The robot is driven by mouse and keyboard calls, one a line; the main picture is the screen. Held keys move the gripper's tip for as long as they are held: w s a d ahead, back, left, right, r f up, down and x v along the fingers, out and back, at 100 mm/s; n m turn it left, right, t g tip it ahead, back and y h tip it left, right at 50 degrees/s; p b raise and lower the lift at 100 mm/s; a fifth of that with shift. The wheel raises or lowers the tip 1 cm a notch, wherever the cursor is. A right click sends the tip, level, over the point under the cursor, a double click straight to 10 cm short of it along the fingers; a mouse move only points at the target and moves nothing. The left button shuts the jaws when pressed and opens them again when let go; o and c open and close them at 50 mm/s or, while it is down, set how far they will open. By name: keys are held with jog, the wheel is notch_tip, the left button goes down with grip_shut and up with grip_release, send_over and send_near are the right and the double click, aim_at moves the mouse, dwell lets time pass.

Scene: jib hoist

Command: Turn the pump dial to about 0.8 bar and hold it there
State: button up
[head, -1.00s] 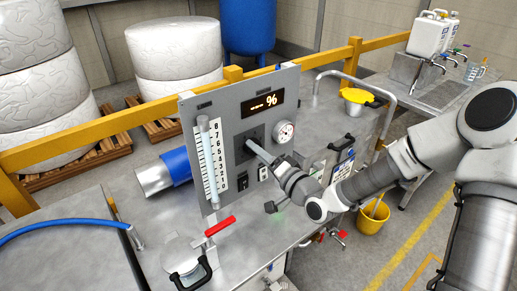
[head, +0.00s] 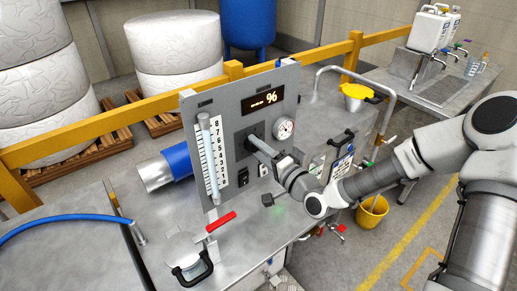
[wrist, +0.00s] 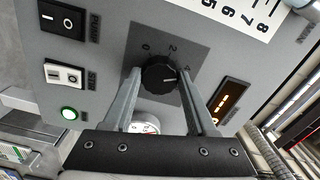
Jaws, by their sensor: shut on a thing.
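The pump dial (wrist: 158,76) is a round black knob on a dark square plate of the grey control panel (head: 208,98). The numbers 0, 2 and 4 show around it in the wrist view. A pale mark on the knob lies toward its right side there; its exact reading is too small to tell. My gripper (wrist: 158,80) has one finger on each side of the knob and is shut on it. In the head view my gripper (head: 253,139) reaches the panel from the right, and its fingers partly hide the dial.
A round gauge (head: 284,129) sits right of the dial, its needle unclear. The display (head: 263,101) shows dashes and a percent sign. A sight tube (head: 210,160) stands left. A red-handled lever (head: 221,222) and a lidded pot (head: 184,250) are in front.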

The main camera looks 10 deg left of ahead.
jog(key=o, duration=1.4)
jog(key=shift+c, duration=0.2)
jog(key=p+v, duration=0.6)
jog(key=v, duration=1.1)
jog(key=shift+d+p, duration=0.2)
jog(key=shift+p, duration=0.1)
jog(key=shift+s, duration=0.2)
